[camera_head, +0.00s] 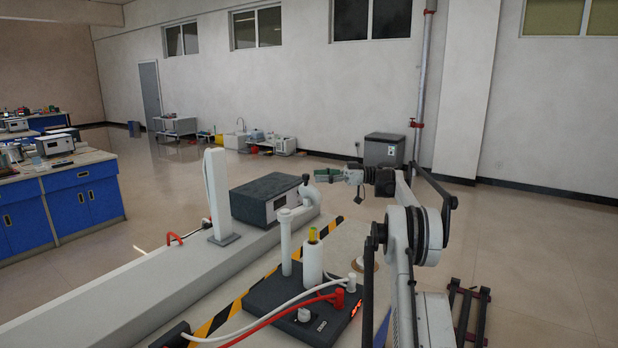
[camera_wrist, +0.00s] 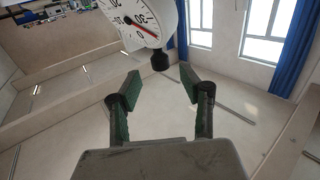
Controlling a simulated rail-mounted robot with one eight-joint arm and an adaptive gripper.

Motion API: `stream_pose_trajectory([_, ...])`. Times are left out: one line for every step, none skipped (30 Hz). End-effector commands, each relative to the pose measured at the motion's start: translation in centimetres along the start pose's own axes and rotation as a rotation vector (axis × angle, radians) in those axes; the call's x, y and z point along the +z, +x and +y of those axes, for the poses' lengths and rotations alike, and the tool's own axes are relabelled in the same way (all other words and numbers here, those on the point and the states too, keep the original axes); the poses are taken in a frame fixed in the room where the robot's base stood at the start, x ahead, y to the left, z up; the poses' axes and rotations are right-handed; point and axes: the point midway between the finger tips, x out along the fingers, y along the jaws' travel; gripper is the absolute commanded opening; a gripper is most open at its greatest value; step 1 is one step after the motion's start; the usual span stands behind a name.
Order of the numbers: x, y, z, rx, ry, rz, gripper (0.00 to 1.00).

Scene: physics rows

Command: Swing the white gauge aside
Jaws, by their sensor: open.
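The white gauge (camera_wrist: 138,20) fills the top of the wrist view, its dial with black numbers and a red needle partly cut off. A black knob (camera_wrist: 160,61) sticks out of its lower edge. In the head view the gauge (camera_head: 308,193) shows small, at the top of a white post (camera_head: 286,243), with the black knob on its upper side. My gripper (camera_wrist: 160,82) is open and empty, its green-padded fingers spread to either side below the knob. In the head view my gripper (camera_head: 325,174) is just right of the gauge; contact cannot be told.
The post rises from a dark base (camera_head: 290,300) with a white cylinder (camera_head: 313,264) and red and white cables. A dark-topped box (camera_head: 268,198) stands behind the gauge, and a white upright panel (camera_head: 217,190) left of it.

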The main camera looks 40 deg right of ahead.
Motion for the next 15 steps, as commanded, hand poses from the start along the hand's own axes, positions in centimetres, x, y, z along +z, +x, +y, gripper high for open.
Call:
stream_pose_trajectory([0.0,-1.1,0.1,0.001,0.000,0.000,0.40])
stream_pose_trajectory([0.0,-1.8,0.0,0.002,0.000,0.000,0.40])
stream_pose_trajectory([0.0,-2.6,0.1,0.002,0.000,0.000,0.40])
stream_pose_trajectory([0.1,-3.1,0.1,0.002,0.000,0.000,0.40])
stream_pose_trajectory([0.0,-3.6,0.1,0.001,0.000,0.000,0.40])
stream_pose_trajectory([0.0,-4.2,0.0,0.001,0.000,0.000,0.40])
stream_pose_trajectory([0.0,-4.7,0.0,0.001,0.000,0.000,0.40])
stream_pose_trajectory([0.0,-5.0,0.1,0.001,0.000,0.000,0.40])
stream_pose_trajectory([0.0,-5.4,0.1,0.001,0.000,0.000,0.40])
stream_pose_trajectory([0.0,-5.7,0.1,0.001,0.000,0.000,0.40])
stream_pose_trajectory([0.0,-5.9,0.0,0.000,0.000,0.000,0.40])
stream_pose_trajectory([0.0,-6.2,0.0,0.000,0.000,0.000,0.40])
stream_pose_trajectory([0.0,-6.3,0.0,-0.001,0.000,0.000,0.40])
stream_pose_trajectory([0.0,-6.4,0.0,-0.001,0.000,0.000,0.40])
stream_pose_trajectory([0.0,-6.5,0.0,-0.001,0.000,0.000,0.40])
